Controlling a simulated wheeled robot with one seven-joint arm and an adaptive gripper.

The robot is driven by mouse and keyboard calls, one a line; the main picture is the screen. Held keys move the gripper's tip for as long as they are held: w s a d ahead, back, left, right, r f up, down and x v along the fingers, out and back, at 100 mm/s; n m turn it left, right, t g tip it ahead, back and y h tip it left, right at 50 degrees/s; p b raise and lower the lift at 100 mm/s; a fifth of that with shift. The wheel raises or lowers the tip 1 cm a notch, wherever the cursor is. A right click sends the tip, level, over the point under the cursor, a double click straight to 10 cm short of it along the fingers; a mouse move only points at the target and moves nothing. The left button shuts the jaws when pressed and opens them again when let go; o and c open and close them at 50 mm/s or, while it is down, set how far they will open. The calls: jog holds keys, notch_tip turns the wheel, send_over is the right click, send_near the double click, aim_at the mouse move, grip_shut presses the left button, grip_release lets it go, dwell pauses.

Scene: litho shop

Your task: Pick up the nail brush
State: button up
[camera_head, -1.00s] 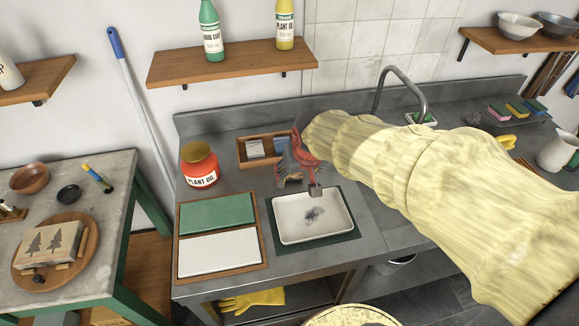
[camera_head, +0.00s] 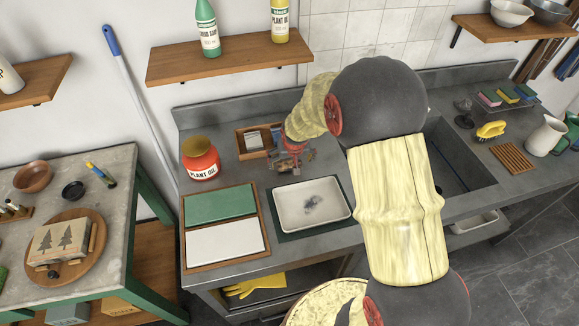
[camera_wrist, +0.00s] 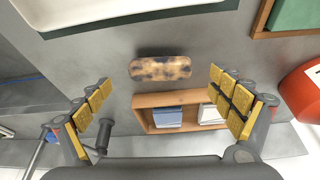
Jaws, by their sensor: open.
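An oblong block mottled tan and dark brown, seemingly the nail brush (camera_wrist: 160,68), lies on the grey counter in the wrist view. My gripper (camera_wrist: 158,80) is open and empty, with one yellow-padded finger to either side of the block and not touching it. In the head view my gripper (camera_head: 289,160) is low over the counter, between the wooden box and the white tray, and largely hides the block. A yellow brush with dark bristles (camera_head: 491,130) lies on the counter right of the sink.
A wooden box (camera_wrist: 141,101) with small blocks stands close by the mottled block. The white tray (camera_head: 312,204) is in front, the plant oil jar (camera_head: 201,160) to the left. Green and white slabs (camera_head: 222,203) lie front left. The sink (camera_head: 455,165) is to the right.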

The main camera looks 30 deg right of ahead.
aim_at(290, 164)
jog(key=x, duration=0.4)
jog(key=shift+b, duration=0.35)
jog(key=shift+r, duration=0.1)
jog(key=shift+c, duration=1.3)
jog(key=c, duration=1)
